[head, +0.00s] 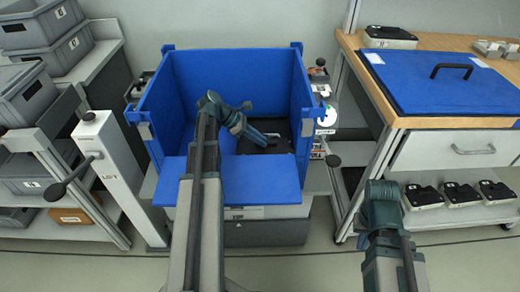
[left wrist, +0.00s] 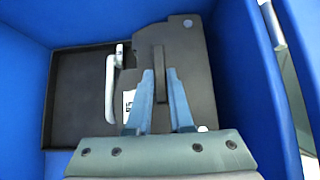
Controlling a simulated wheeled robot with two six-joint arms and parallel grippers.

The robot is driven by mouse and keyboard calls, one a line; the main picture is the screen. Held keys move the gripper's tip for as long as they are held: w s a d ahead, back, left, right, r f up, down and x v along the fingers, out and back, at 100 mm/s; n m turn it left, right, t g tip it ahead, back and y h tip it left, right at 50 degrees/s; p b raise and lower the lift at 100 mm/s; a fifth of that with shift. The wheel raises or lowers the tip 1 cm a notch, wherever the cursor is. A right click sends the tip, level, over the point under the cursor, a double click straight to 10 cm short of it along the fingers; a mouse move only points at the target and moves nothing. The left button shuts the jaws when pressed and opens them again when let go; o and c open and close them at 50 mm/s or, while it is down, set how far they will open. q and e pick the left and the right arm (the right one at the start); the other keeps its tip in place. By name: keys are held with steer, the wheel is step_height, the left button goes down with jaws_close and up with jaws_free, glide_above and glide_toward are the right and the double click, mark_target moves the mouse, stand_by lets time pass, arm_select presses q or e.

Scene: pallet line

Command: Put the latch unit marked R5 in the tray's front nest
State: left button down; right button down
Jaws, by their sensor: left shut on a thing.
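My left gripper (head: 268,139) reaches down inside the blue open-fronted box. In the left wrist view its fingers (left wrist: 160,75) are shut on the upright dark rib of a flat dark-grey latch unit (left wrist: 190,55). The unit has a pale lever (left wrist: 110,85) on its left side and a white label partly hidden by a finger; I cannot read its mark. A black tray (left wrist: 75,110) with a raised rim lies beside and partly under the unit; I cannot tell whether they touch. My right gripper (head: 382,190) is outside the box at the right; its jaws are not clear.
The blue box's side walls (head: 306,105) stand close around my left gripper; its front flap (head: 255,183) is folded down. Several similar units (head: 460,194) sit on a lower shelf at right. A blue lid (head: 440,80) lies on the bench. A lever post (head: 105,150) stands left.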

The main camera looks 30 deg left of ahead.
mark_target(260, 147)
arm_select(q)
steer(key=shift+f+b, duration=1.55)
steer(key=shift+f, duration=0.4)
steer(key=shift+f, duration=0.15)
steer(key=c, duration=0.8)
jaws_free()
steer(key=shift+r, duration=0.3)
steer(key=p+v, duration=0.7)
steer(key=v, duration=0.3)
steer(key=shift+r+p, duration=0.15)
steer(key=shift+p, duration=0.15)
steer(key=shift+p+v, duration=0.45)
steer(key=shift+v, duration=0.35)
steer(key=shift+s, duration=0.1)
